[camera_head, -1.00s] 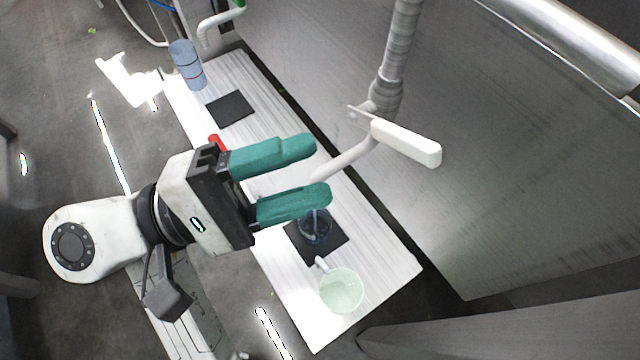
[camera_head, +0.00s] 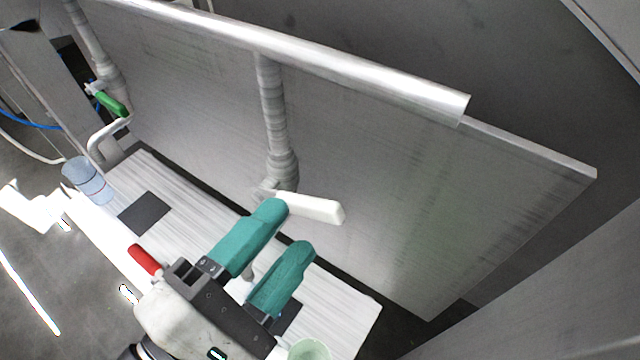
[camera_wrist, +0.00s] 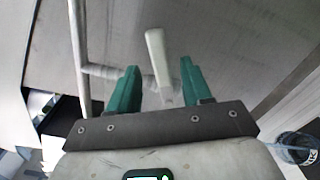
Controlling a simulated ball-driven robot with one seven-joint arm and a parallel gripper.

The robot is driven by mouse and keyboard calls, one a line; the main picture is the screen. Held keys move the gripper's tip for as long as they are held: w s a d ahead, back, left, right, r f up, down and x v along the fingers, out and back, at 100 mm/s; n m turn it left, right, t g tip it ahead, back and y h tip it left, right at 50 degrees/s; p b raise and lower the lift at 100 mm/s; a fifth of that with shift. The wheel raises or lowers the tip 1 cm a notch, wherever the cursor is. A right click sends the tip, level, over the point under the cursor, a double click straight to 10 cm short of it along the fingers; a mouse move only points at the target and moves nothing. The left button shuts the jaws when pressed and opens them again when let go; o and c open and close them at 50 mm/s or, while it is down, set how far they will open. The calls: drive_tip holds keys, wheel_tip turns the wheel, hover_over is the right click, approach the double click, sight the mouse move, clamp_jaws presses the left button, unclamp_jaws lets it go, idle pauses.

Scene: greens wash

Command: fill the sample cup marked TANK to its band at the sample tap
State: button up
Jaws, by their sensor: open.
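The tap with a white lever (camera_head: 315,208) hangs on a grey vertical pipe (camera_head: 272,110) against the steel panel. My gripper (camera_head: 278,228) is open, its teal fingers just below and left of the lever in the head view. In the wrist view the lever (camera_wrist: 157,58) shows between and beyond the fingers (camera_wrist: 160,85); I see no contact. A clear bluish cup (camera_wrist: 297,147) shows at the right of the wrist view. In the head view my gripper hides most of the spot under the tap. No TANK marking is readable.
A blue-tinted cylinder with a red band (camera_head: 88,181) stands on the white slatted shelf (camera_head: 190,235), near an empty dark mat (camera_head: 145,213). A second tap has a green lever (camera_head: 112,103). A pale green cup (camera_head: 308,350) is at the bottom edge. A red handle (camera_head: 145,260) is beside my gripper.

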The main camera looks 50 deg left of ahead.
sight(306, 213)
drive_tip(key=x, duration=0.7)
drive_tip(key=shift+p, duration=0.4)
drive_tip(key=shift+c, duration=0.2)
clamp_jaws()
